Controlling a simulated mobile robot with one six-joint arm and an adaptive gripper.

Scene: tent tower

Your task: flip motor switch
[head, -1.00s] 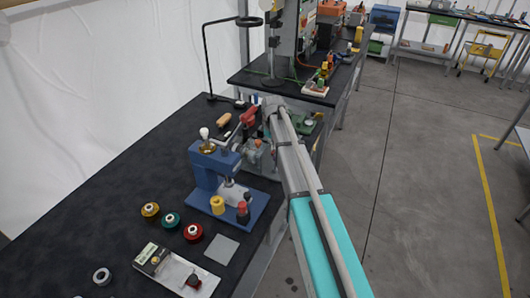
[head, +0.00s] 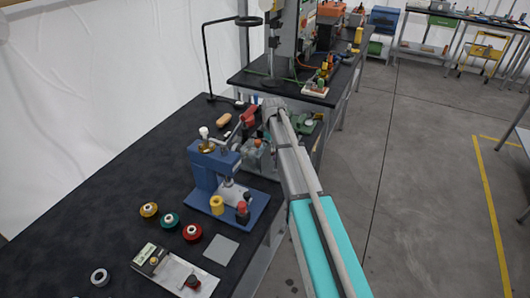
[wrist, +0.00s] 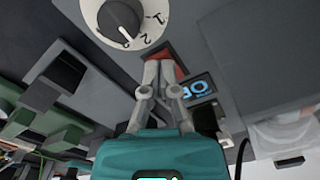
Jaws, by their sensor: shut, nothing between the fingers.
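In the wrist view my gripper (wrist: 160,66) is shut and empty, its two fingertips together against or just in front of a dark grey panel (wrist: 220,38). A red part (wrist: 179,70) shows behind and beside the fingertips, mostly covered by them. A small blue-lit display (wrist: 199,88) with light marks sits just right of the fingers. A round white dial (wrist: 128,18) with a black knob and numerals is above left of them. I cannot tell which part is the motor switch. In the head view my arm hides the gripper and this panel.
A blue hand press (head: 208,172) stands on the black bench (head: 100,190), with several coloured spools (head: 170,220) and a tray (head: 178,272) in front. A second bench (head: 305,95) with equipment lies beyond. The floor (head: 420,200) to the right is clear.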

